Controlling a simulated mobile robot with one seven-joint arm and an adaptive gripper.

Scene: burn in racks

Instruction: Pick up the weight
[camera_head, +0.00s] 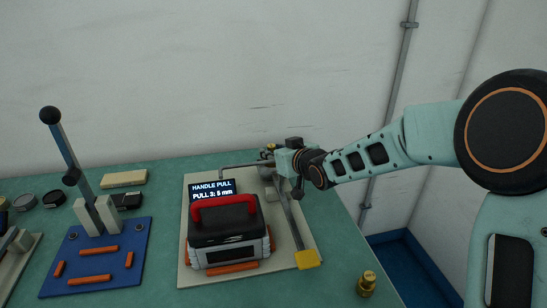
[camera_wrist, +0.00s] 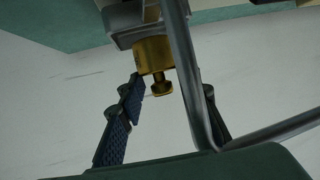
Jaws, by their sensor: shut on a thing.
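A brass weight (camera_wrist: 152,55) with a small knob shows in the wrist view, at the fingertips of my gripper (camera_wrist: 168,82). The gripper is shut on it. A grey metal rod crosses in front and partly hides the weight and the right finger. In the head view my gripper (camera_head: 272,158) is at the back of the beige fixture board (camera_head: 187,268), behind the rod; only a little brass shows there. A second brass weight (camera_head: 367,284) stands upright on the green table near the front right.
On the board are a black and grey case with a red handle (camera_head: 223,201), a display reading "HANDLE PULL" (camera_head: 212,183) and a lever with a yellow end (camera_head: 307,259). A blue plate (camera_head: 75,281) with a tall lever is at left. The table's right edge is close.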

